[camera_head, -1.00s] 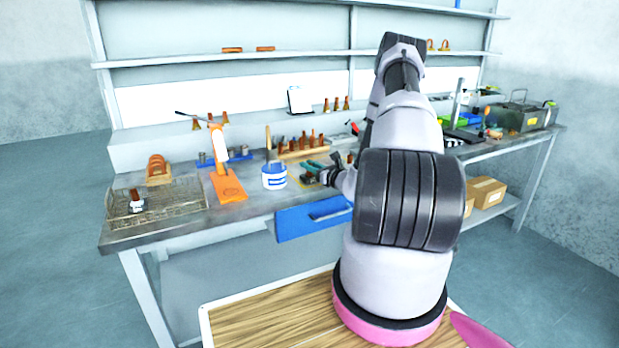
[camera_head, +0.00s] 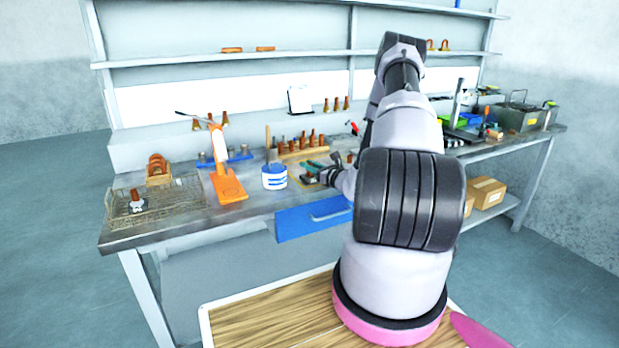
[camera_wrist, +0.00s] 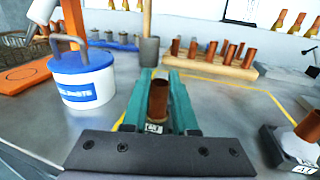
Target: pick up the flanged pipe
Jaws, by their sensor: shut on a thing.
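The flanged pipe (camera_wrist: 158,102) is a short copper-brown tube standing upright between my fingers in the wrist view. My gripper (camera_wrist: 160,78) has two teal fingers, one on each side of the pipe, and is shut on it. The pipe's lower end shows near a small pale block, and I cannot tell whether it is clear of the bench. In the head view my gripper (camera_head: 313,168) is low over the bench, right of the white and blue tub, and the pipe is too small to make out there.
The white and blue tub (camera_wrist: 83,78) stands close on the left, beside an orange stand (camera_head: 229,185). A wooden rack (camera_wrist: 212,66) with several copper pieces is behind. A dark block (camera_wrist: 285,150) with another copper tube is at right. A wire basket (camera_head: 175,198) sits at the bench's left end.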

